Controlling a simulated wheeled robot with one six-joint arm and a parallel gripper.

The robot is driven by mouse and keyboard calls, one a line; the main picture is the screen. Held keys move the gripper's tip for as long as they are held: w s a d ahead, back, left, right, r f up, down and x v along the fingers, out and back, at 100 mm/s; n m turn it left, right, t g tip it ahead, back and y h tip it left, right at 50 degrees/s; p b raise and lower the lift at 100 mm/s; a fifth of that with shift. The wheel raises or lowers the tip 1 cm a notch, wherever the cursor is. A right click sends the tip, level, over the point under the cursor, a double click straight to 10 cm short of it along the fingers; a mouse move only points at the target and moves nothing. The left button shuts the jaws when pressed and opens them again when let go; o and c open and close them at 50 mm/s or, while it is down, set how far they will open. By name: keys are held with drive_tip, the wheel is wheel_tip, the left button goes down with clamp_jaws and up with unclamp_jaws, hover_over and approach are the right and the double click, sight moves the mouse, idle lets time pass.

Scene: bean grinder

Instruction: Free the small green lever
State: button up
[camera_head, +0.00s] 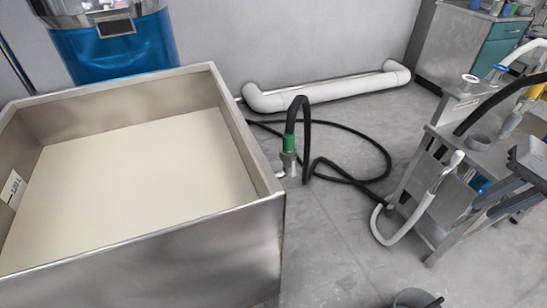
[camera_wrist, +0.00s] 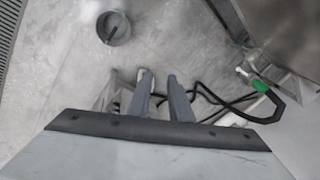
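A small green part (camera_head: 289,142) sits on a metal fitting (camera_head: 288,160) at the end of a black hose, beside the steel bin's right wall. In the head view it looks like a collar; a lever shape is not clear. A green part also shows in the wrist view (camera_wrist: 261,86), at the right near the bin. My gripper (camera_wrist: 159,78) shows in the wrist view with its two grey fingers apart and nothing visible between them. It is well left of the green part in that view and not touching it.
The large steel bin (camera_head: 280,225) of cream material fills the left. A white pipe (camera_head: 320,95) lies along the wall. A black hose (camera_head: 375,145) loops over the floor. A metal stand (camera_head: 445,200) is at the right. A grey bucket (camera_wrist: 114,28) stands on open floor.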

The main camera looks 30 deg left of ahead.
drive_tip(key=w+a+m+g+y, duration=0.1)
drive_tip(key=w+a+g+y, duration=0.25)
drive_tip(key=w+a, duration=1)
drive_tip(key=w+a+f+m+g+y, duration=0.1)
drive_tip(key=w+a+f+g, duration=0.2)
drive_tip(key=w+a+f, duration=0.45)
drive_tip(key=w+a+f+m+g+y, duration=0.1)
drive_tip(key=w+a+f+g, duration=0.2)
drive_tip(key=a, duration=0.7)
drive_tip(key=w+a+f+g+y, duration=0.1)
drive_tip(key=w+a+f+g, duration=0.1)
drive_tip(key=w+a+f, duration=0.45)
drive_tip(key=w+a+f+m+g+y, duration=0.15)
drive_tip(key=a+f+g, duration=0.25)
drive_tip(key=a+f, duration=0.95)
drive_tip(key=x, duration=1.6)
drive_tip(key=shift+a, duration=0.2)
drive_tip(key=shift+f, duration=0.1)
clamp_jaws()
